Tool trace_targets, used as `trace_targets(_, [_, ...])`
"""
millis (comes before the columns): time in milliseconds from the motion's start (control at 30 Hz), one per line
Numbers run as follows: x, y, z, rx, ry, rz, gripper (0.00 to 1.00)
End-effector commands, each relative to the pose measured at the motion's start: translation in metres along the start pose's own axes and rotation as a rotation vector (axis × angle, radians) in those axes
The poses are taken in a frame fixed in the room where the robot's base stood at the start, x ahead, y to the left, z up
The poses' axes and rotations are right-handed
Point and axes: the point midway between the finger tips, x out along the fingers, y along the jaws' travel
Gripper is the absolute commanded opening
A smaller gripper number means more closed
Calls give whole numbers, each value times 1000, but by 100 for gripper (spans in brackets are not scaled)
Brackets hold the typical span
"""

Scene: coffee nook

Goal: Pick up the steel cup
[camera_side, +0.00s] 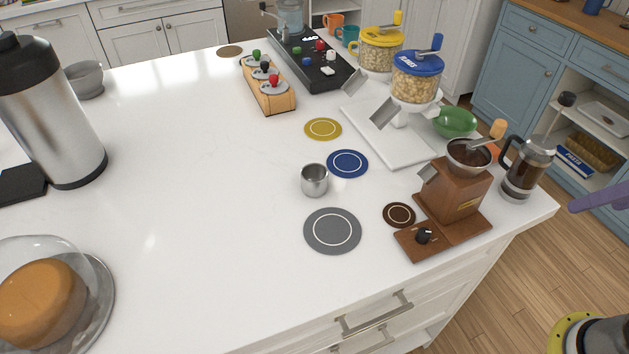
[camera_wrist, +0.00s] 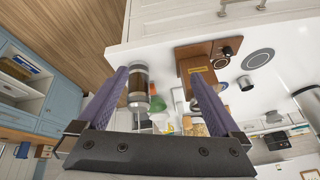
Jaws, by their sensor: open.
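The steel cup (camera_side: 314,180) stands upright on the white counter in the side view, between the blue round mat (camera_side: 347,163) and the grey round mat (camera_side: 332,231). In the wrist view the cup shows small (camera_wrist: 244,82), right of the fingers and beside the grey mat (camera_wrist: 258,59). My gripper (camera_wrist: 158,75) has two purple fingers spread apart with nothing held between them. In the side view only one purple finger shows at the right edge, beyond the counter and well away from the cup.
The wooden grinder (camera_side: 452,193) and French press (camera_side: 526,168) stand at the counter's right corner, between my gripper and the cup. Dispensers with yellow (camera_side: 380,38) and blue (camera_side: 418,64) lids stand behind. The counter left of the cup is clear up to the large flask (camera_side: 62,120).

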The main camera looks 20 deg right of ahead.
Motion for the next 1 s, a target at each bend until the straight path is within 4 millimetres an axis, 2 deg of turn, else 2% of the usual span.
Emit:
trace_targets(100, [-27,-11,-28,210,15,-18,100])
trace_targets(300, [-62,-44,-90,553,-34,-36,100])
trace_targets(500, [-75,-92,-158,842,-120,-26,100])
trace_targets(633, [-68,-128,-195,984,-176,-2,100])
trace_targets(767, [-52,-166,-225,1094,-229,33,100])
trace_targets(900, [-22,-208,-248,1177,-280,80,100])
trace_targets(1000, [4,-240,-256,1214,-314,117,100])
